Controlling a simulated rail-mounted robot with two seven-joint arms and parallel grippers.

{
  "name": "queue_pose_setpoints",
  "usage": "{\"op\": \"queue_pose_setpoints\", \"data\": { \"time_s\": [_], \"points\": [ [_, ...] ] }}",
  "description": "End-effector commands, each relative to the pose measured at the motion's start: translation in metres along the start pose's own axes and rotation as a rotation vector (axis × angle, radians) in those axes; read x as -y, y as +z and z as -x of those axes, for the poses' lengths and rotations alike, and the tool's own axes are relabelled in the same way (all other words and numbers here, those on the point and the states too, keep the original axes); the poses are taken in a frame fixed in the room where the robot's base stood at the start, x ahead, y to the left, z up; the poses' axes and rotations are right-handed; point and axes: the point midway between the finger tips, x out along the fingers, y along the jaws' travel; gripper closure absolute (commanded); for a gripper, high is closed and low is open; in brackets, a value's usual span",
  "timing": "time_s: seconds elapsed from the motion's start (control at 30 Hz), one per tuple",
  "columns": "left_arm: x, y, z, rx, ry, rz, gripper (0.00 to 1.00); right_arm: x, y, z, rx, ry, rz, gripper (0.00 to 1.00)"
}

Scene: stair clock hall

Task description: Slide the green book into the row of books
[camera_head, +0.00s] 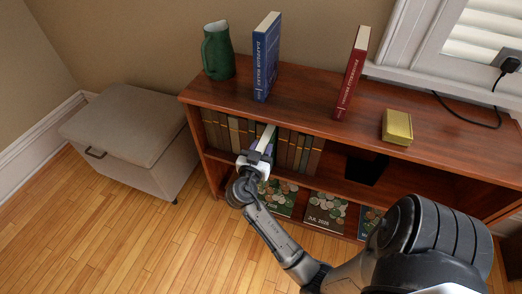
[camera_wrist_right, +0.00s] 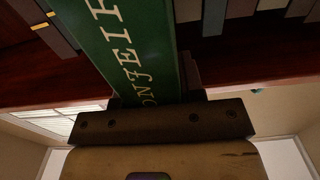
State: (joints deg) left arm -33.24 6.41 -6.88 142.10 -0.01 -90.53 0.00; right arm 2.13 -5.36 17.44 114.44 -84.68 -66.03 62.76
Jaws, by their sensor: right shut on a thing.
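The green book (camera_wrist_right: 128,45) fills the middle of the right wrist view, its spine lettering showing. My right gripper (camera_head: 258,160) is shut on it. In the head view the book's pale page edge (camera_head: 265,138) shows just beyond the gripper, at the gap in the row of books (camera_head: 292,148) on the upper shelf. Books stand on both sides of it. The book looks partly between them; how deep it sits is hidden by the gripper. The row also shows in the right wrist view (camera_wrist_right: 214,14). My left gripper is not in view.
On the bookcase top (camera_head: 310,105) stand a green jug (camera_head: 218,52), a blue book (camera_head: 266,58), a red book (camera_head: 352,75) and a yellow box (camera_head: 397,127). A dark object (camera_head: 366,168) is right of the row. Calendars (camera_head: 326,210) lie below. A storage bench (camera_head: 130,125) stands left.

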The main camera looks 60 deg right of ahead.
Motion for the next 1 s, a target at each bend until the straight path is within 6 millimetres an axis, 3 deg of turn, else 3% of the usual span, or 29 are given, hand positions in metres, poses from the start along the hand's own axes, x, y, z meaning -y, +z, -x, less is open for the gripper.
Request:
{"op": "queue_pose_setpoints", "data": {
  "time_s": [1.0],
  "points": [
    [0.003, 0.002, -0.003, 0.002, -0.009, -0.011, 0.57, 0.0, -0.001, -0.024, -0.002, -0.001, -0.002, 1.0]
  ]
}}
